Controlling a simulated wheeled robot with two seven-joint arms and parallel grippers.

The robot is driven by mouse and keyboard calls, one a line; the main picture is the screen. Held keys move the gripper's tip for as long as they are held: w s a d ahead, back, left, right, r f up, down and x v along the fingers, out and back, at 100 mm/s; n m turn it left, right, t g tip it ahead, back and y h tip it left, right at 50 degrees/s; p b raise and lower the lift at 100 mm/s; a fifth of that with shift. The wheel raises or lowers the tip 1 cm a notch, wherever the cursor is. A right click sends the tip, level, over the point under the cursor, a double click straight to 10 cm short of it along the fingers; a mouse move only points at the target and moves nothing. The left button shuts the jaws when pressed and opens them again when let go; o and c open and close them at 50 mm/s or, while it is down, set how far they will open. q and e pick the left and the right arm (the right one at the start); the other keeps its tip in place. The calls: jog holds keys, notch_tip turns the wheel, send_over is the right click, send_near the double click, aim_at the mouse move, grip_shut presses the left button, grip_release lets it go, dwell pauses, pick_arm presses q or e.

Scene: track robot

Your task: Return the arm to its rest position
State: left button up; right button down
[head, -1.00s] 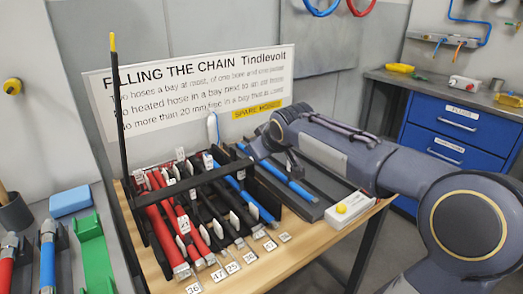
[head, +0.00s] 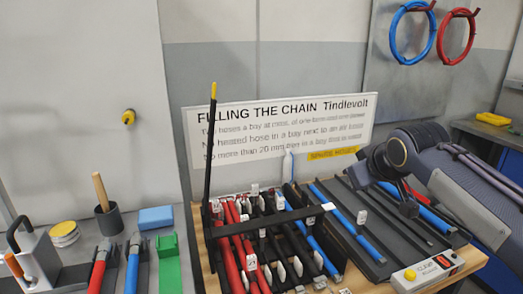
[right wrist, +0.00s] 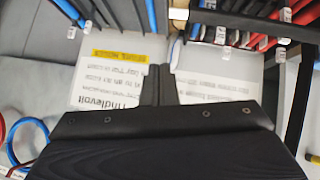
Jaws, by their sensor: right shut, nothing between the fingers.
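My right arm comes in from the right in the head view. My left gripper is in neither view.
The black rack (head: 270,220) holds red and blue hoses on the wooden table. The sign (head: 280,125) stands behind it. A white box with a yellow button (head: 427,270) is at the front right. A green block (head: 167,262) and a mallet cup (head: 108,220) are left.

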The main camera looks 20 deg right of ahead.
jog(key=s+a+f+m+g+y, duration=0.25)
jog(key=s+a+f+y, duration=0.35)
jog(key=s+a+f, duration=1.3)
notch_tip(320, 180, up, 12)
jog(key=a+p, duration=0.1)
jog(key=p, duration=1.2)
jog(key=shift+w+a+r+g+p, duration=0.15)
jog(key=shift+w+r+g+p, duration=0.1)
jog(key=shift+g+p, duration=0.2)
jog(key=shift+n, duration=0.25)
